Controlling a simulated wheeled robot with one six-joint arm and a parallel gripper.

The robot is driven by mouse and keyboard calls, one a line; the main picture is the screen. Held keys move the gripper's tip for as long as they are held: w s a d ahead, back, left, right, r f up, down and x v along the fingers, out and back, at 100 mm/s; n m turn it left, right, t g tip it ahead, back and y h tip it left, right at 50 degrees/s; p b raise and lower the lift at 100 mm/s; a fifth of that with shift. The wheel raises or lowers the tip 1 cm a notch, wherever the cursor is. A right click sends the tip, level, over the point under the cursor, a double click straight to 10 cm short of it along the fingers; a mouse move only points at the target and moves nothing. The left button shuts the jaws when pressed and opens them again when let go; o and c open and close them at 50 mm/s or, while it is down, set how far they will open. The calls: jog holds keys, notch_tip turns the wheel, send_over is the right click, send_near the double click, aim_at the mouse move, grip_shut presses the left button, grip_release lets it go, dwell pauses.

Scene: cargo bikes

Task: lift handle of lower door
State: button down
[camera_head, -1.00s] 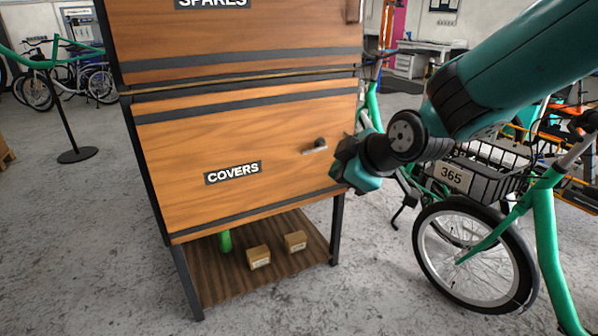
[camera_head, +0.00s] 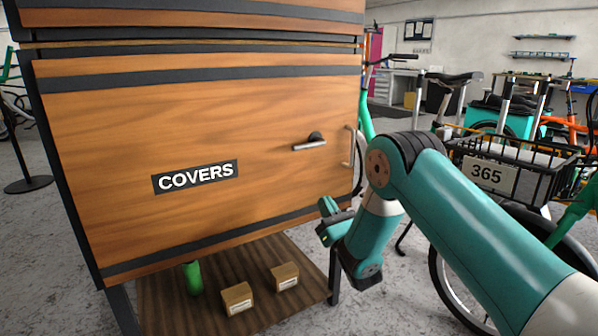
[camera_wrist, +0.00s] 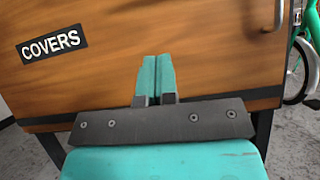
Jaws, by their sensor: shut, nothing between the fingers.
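The lower door (camera_head: 110,120) is a wooden panel with dark bands and a COVERS label (camera_head: 195,177). It looks closed. My gripper (camera_head: 326,222) is below the handle and in front of the door's lower right part. In the wrist view, my gripper (camera_wrist: 156,72) has its teal fingers together with nothing between them, pointing at the door (camera_wrist: 200,50). The lever handle does not show in the wrist view.
A vertical pull bar (camera_head: 352,147) is on the door's right edge. Two small boxes (camera_head: 237,298) and a green object (camera_head: 193,278) are on the shelf below. A bike with a 365 basket (camera_head: 487,173) stands close on the right.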

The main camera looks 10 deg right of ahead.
jog(key=shift+a+f+n, duration=0.25)
jog(key=shift+n, duration=0.15)
jog(key=shift+a, duration=0.1)
jog(key=s+r+p+x, duration=0.1)
jog(key=p+x, duration=0.3)
jog(key=x, duration=0.9)
jog(key=shift+s+d+r+p, duration=0.25)
jog(key=shift+s+r+p, duration=0.1)
jog(key=shift+r, duration=0.35)
